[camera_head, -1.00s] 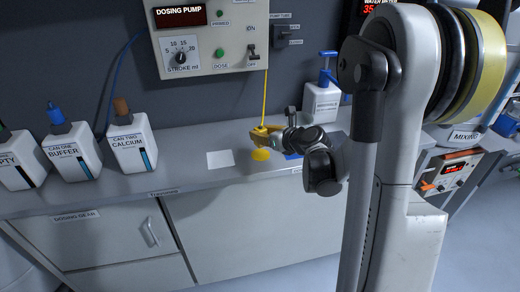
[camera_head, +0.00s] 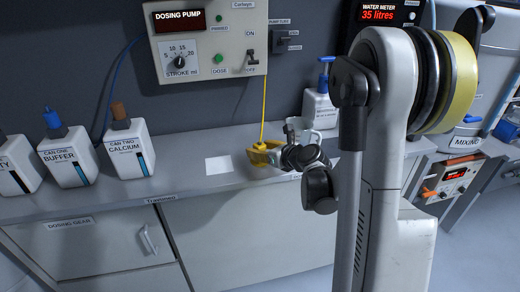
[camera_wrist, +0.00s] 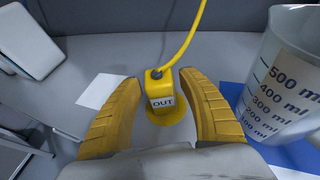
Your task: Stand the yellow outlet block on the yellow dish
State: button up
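The yellow outlet block (camera_wrist: 160,92), labelled OUT, is upright between my fingers in the wrist view, with a yellow hose (camera_wrist: 188,45) leaving its top. The round yellow dish (camera_wrist: 170,130) shows around the block's foot; the block appears to stand on it. My gripper (camera_wrist: 160,80) has yellow fingers spread to either side of the block, with a visible gap on each side. In the head view my gripper (camera_head: 262,152) is low at the counter below the hanging hose (camera_head: 264,105); the dish is hidden there, and the block is hard to separate from the fingers.
A clear measuring jug (camera_wrist: 283,85) stands close to my right finger, on a blue mat (camera_wrist: 233,95). A white square (camera_head: 218,165) lies left of my gripper. Labelled cans (camera_head: 128,150) stand farther left, and a white pump bottle (camera_head: 321,105) stands behind the jug.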

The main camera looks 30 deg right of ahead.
jog(key=shift+r, duration=0.15)
jog(key=p+v, duration=0.4)
jog(key=v, duration=0.8)
jog(key=s+a+r+n+g+y, duration=0.1)
jog(key=s+a+n+g, duration=0.1)
jog(key=a+n, duration=0.55)
jog(key=s+a+r+n+g, duration=0.2)
jog(key=a+n, duration=0.4)
jog(key=n, duration=0.2)
jog(key=s+a+r+n+g+h, duration=0.1)
jog(key=s+a+n, duration=0.2)
jog(key=s+n, duration=0.3)
jog(key=s+a+r+n+g+h, duration=0.1)
jog(key=s+a+n, duration=0.2)
jog(key=n, duration=1)
jog(key=s, duration=0.3)
jog(key=shift+g, duration=0.3)
jog(key=shift+d, duration=0.15)
